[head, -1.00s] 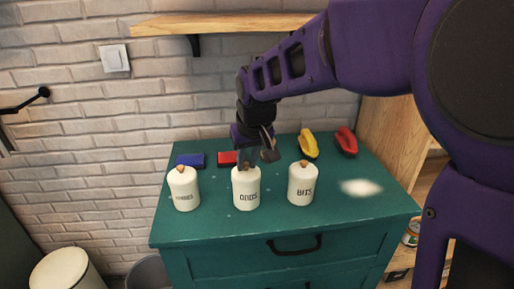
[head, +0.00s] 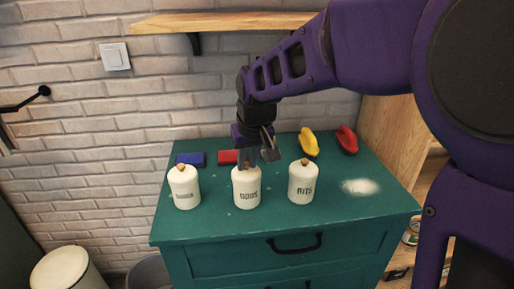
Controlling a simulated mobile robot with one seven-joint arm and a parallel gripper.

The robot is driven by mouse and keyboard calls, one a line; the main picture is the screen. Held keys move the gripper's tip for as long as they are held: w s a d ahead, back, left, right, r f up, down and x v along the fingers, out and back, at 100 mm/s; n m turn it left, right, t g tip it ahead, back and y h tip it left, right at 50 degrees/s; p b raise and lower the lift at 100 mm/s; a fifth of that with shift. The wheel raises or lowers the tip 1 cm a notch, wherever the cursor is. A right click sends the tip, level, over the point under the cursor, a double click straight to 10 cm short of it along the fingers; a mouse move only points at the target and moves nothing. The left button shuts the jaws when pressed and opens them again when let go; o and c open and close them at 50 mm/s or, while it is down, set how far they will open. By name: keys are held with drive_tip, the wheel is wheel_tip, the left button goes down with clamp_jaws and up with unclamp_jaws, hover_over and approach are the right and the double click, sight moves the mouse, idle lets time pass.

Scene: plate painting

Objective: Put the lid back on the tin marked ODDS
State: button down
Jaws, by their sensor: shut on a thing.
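The tin marked ODDS (head: 247,193) is a cream, upright tin with dark lettering, in the middle of a row of three on the green cabinet top. Its cream lid (head: 246,172) shows at the tin's mouth, in line with it. I cannot tell whether it sits fully down. My gripper (head: 247,164) points down right over this tin and is shut on the lid by its small knob, which the fingers mostly hide.
Two similar lidded tins stand close by, one on the left (head: 184,190) and one marked BITS (head: 302,184) on the right. White powder (head: 360,186) lies at right.

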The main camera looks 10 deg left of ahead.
idle(0.3)
drive_tip(key=shift+c, duration=0.9)
unclamp_jaws()
drive_tip(key=shift+r, duration=0.1)
wheel_tip(320, 180, up, 7)
drive_tip(key=p, duration=0.5)
clamp_jaws()
idle(0.5)
idle(0.9)
drive_tip(key=shift+f, duration=0.4)
